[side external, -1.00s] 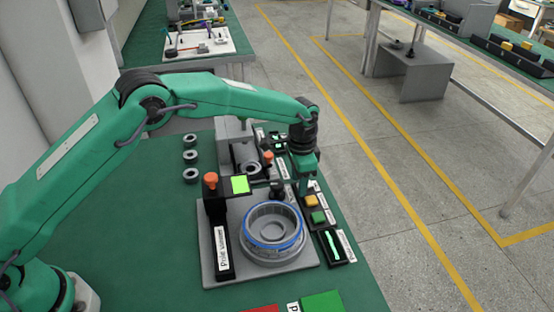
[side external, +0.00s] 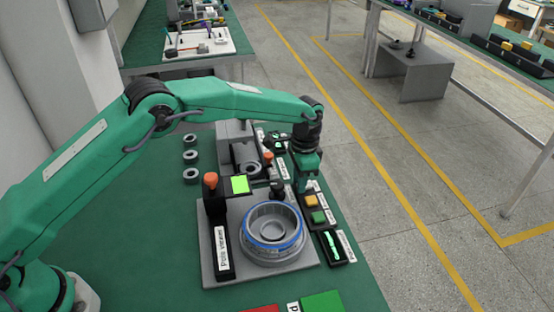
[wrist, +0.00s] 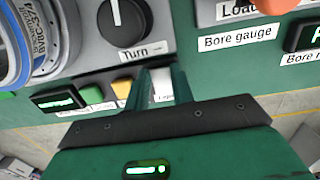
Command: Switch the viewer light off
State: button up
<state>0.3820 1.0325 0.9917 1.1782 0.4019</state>
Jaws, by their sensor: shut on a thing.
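The pole viewer is a grey plate (side external: 215,270) with a black post and an orange knob (side external: 210,180). A round motor part with a blue band (side external: 273,244) sits on it; its edge also shows in the wrist view (wrist: 35,50). My gripper (side external: 308,184) is low over the control row at the plate's right side. A lit green square (side external: 240,184) stands behind the plate.
A green button (side external: 318,217) and a black display (side external: 334,246) continue the row towards the front. A large black turn dial (wrist: 123,22) and a bore gauge panel (wrist: 240,38) stand close to my gripper. Several dark rings (side external: 190,157) lie at the left.

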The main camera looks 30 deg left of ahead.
jog(key=shift+w+d+r+g+y, duration=0.1)
jog(key=shift+d+g+y, duration=0.25)
jog(key=shift+g, duration=0.25)
jog(key=o, duration=1)
jog(key=shift+a, duration=0.1)
jog(key=shift+r, duration=0.1)
jog(key=shift+r, duration=0.15)
jog(key=r, duration=0.2)
jog(key=w+r, duration=0.1)
jog(key=r, duration=0.4)
jog(key=shift+w+d+r, duration=0.1)
jog(key=shift+w+d, duration=0.05)
jog(key=shift+d, duration=0.1)
